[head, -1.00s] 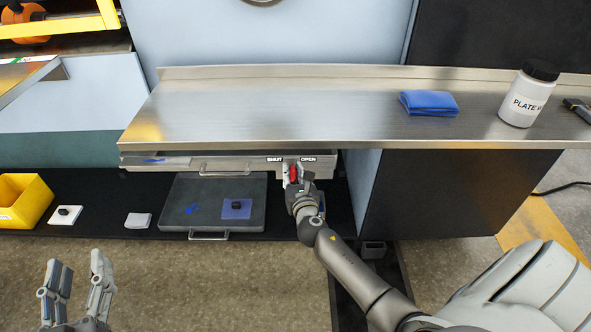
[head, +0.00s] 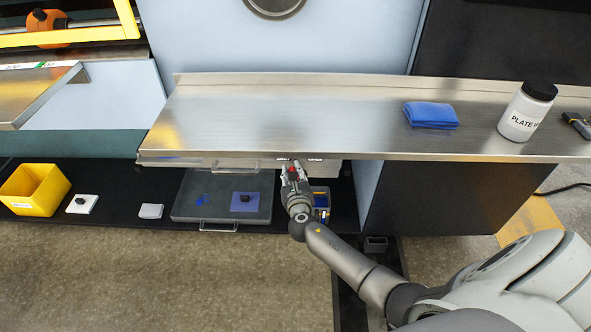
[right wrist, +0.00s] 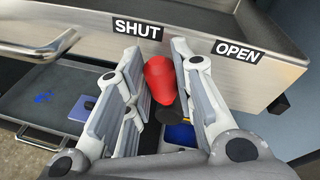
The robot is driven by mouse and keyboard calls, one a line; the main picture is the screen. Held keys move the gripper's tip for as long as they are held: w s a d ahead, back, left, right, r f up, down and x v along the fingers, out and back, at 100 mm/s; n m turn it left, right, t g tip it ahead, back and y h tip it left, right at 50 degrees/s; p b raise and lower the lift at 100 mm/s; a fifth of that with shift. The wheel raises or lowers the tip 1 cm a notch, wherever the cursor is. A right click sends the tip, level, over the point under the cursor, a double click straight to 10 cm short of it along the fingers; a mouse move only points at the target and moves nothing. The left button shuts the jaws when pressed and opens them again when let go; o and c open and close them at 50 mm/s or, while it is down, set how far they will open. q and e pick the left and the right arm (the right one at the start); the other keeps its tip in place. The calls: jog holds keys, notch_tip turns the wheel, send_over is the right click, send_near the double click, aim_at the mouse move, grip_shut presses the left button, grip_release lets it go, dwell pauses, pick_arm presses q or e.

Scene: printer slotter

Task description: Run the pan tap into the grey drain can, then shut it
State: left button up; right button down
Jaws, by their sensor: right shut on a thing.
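The pan (head: 262,162) is a shallow steel tray under the bench, its front labelled SHUT and OPEN in the right wrist view. Its red tap handle (right wrist: 158,80) shows below and between the two labels, its top leaning toward SHUT. My right gripper (head: 291,172) is at the pan front, its fingers shut on the red handle. A grey container (head: 320,193), probably the drain can, stands behind and right of the gripper with blue and yellow in it. Blue (right wrist: 181,134) also shows below the tap; I cannot tell whether it is liquid. My left gripper is out of view.
A flat grey tray (head: 210,213) with blue smears lies left of the gripper. A yellow bin (head: 35,190) stands far left on the black shelf. A white bottle (head: 522,118) and blue cloth (head: 431,115) are on the steel bench (head: 290,115) above.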

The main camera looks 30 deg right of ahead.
jog(key=shift+w+a+n+p, duration=0.25)
jog(key=shift+n+p, duration=0.25)
jog(key=shift+p, duration=0.15)
jog(key=shift+a, duration=0.1)
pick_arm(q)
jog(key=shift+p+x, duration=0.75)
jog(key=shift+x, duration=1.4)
pick_arm(e)
jog(key=shift+w+a+f+n+g+h, duration=0.1)
jog(key=shift+a+f+n+g+h, duration=0.2)
jog(key=shift+n, duration=0.4)
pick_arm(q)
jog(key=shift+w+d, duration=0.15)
pick_arm(e)
jog(key=c, duration=1.2)
grip_release()
